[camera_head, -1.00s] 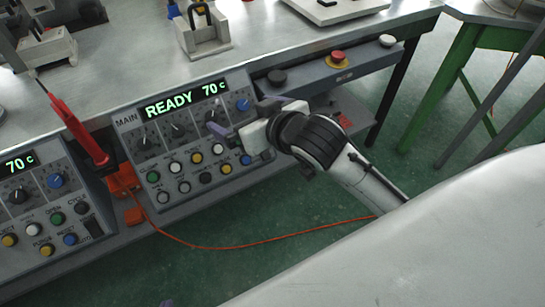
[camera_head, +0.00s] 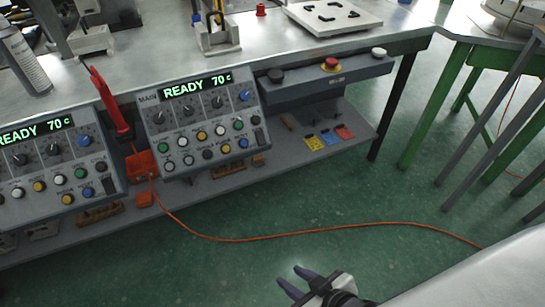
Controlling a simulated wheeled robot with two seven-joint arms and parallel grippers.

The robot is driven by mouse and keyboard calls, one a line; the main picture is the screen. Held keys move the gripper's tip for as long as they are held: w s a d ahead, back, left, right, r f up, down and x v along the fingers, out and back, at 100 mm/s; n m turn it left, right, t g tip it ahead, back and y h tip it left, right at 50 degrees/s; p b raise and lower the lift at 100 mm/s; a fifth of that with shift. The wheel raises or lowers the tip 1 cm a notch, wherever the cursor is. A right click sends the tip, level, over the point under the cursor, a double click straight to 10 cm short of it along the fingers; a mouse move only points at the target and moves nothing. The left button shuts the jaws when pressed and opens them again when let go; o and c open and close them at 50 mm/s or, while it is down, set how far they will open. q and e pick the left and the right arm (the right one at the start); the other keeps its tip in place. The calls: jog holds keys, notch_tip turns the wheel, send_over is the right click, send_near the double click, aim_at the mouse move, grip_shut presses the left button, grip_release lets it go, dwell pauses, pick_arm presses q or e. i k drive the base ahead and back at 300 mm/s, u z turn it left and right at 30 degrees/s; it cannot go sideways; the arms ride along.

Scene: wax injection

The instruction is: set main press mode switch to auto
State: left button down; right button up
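The MAIN press panel (camera_head: 155,139) is a grey sloped box on the front of the bench, with a green display reading READY 70 c. Under the display is a row of dark rotary knobs: left (camera_head: 159,118), middle (camera_head: 188,110) and right (camera_head: 217,102), with a blue knob (camera_head: 245,95) at the end. Their labels and exact pointer settings are too small to read, so I cannot tell which is the mode switch. My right gripper (camera_head: 290,276) is at the bottom of the view, well below and apart from the panel. Its dark fingers are apart and empty. My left gripper is out of view.
A second panel (camera_head: 62,160) stands left, with a red-handled tool (camera_head: 109,100) between the panels. A control bar with a red emergency button (camera_head: 331,64) is right of MAIN. An orange cable (camera_head: 300,235) crosses the green floor. The space before MAIN is clear.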

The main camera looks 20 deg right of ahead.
aim_at(261, 137)
jog(key=z, duration=0.75)
jog(key=i, duration=1.1)
jog(key=z, duration=1.25)
jog(key=k, duration=0.9)
jog(key=u, duration=1.4)
